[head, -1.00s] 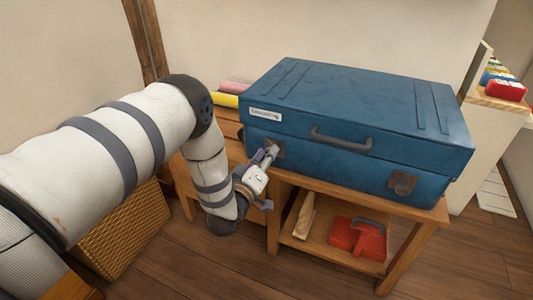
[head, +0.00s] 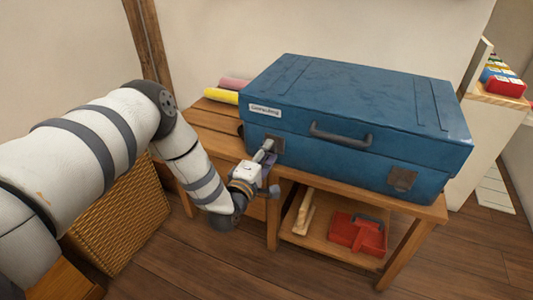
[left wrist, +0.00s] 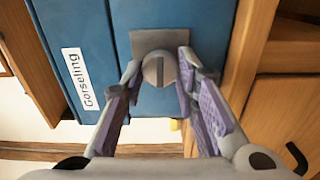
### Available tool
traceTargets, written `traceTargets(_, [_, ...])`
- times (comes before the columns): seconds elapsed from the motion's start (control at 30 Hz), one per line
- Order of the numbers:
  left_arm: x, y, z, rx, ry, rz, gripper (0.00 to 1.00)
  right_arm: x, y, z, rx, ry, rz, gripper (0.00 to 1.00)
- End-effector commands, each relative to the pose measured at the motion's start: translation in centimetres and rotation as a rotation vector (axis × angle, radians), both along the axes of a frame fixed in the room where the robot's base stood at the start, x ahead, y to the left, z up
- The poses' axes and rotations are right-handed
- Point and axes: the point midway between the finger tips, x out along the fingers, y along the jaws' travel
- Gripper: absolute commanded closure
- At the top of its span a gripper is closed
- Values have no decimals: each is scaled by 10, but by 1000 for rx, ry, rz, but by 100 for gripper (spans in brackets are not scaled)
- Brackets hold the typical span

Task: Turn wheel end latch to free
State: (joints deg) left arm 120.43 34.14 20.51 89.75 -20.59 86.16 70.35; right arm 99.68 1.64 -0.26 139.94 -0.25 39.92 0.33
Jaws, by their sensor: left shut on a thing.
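The blue case (head: 350,95) lies closed on the wooden bench. Its left latch (head: 279,143), below the "Gorseling" label (head: 264,110), is a grey metal plate with a round knob. In the left wrist view the knob (left wrist: 159,69) shows a slot running nearly up and down, in front of the plate (left wrist: 148,40). My left gripper (head: 266,151) is shut on this knob, with one finger on each side in the left wrist view (left wrist: 159,76). The right latch (head: 402,180) is free of any gripper. My right gripper is not in view.
The case has a grey handle (head: 341,136) between the latches. The bench (head: 425,210) has a lower shelf with a red dustpan-like item (head: 357,233) and a wooden piece (head: 304,212). A wicker basket (head: 120,225) stands at left. Yellow and pink rolls (head: 222,95) lie behind.

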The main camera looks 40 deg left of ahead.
Motion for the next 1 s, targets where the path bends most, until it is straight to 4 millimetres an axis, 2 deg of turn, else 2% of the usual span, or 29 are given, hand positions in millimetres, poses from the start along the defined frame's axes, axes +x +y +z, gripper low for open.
traceTargets(0.63, [0, -1, -1, -40, -8, -2, 100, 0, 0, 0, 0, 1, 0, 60])
traceTargets(0.67, [0, -1, -1, -40, -8, -2, 66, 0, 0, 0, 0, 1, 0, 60])
traceTargets(0.7, [0, -1, -1, -40, -8, -2, 57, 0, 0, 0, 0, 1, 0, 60])
traceTargets(0.73, [0, -1, -1, -40, -8, -2, 53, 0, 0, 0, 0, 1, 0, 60])
traceTargets(1.0, [-1, -1, -1, -39, -8, -1, 53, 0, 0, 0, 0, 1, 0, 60])
